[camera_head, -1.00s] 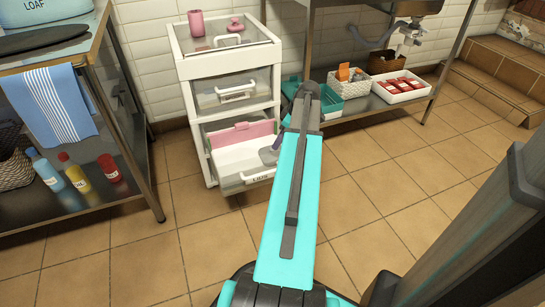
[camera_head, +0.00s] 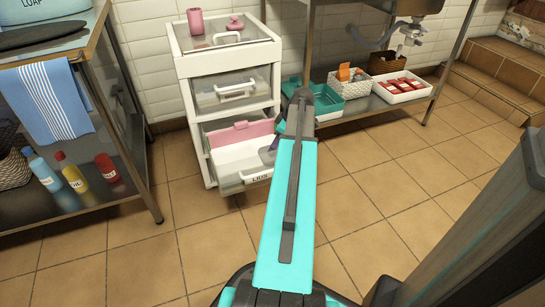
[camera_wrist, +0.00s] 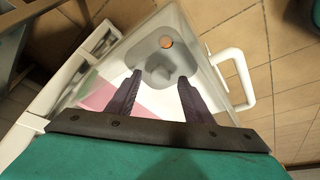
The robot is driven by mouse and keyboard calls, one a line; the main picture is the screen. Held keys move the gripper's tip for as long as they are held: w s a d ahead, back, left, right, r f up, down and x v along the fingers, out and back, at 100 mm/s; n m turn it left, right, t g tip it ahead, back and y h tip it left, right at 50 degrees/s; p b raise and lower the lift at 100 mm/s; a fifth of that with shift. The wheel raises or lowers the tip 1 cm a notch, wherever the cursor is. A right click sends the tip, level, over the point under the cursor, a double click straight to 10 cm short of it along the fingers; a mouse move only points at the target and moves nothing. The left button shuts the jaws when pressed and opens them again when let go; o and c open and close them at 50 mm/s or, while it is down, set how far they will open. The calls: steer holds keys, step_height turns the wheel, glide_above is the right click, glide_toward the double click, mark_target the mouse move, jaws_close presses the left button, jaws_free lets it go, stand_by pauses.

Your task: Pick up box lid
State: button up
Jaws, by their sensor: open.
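An open white drawer labelled LIDS (camera_head: 229,182) holds lids. A grey lid-like piece with a round orange spot (camera_wrist: 153,58) lies in the drawer beyond my fingertips. I cannot tell which of these is the box lid. My gripper (camera_wrist: 160,76) is open over the drawer, its two dark fingers apart with nothing clearly held between them. In the head view my arm hides most of the gripper and the drawer's right side.
The white drawer unit (camera_head: 181,68) has pink containers on top. A steel table with a striped towel (camera_head: 47,103) and bottles stands left. At right, a low shelf holds a teal tray (camera_head: 328,105), a basket and a white bin (camera_head: 402,91). Tiled floor in front is clear.

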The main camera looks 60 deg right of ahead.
steer(key=shift+w+f, duration=0.25)
steer(key=shift+f, duration=0.45)
steer(key=c, duration=1.1)
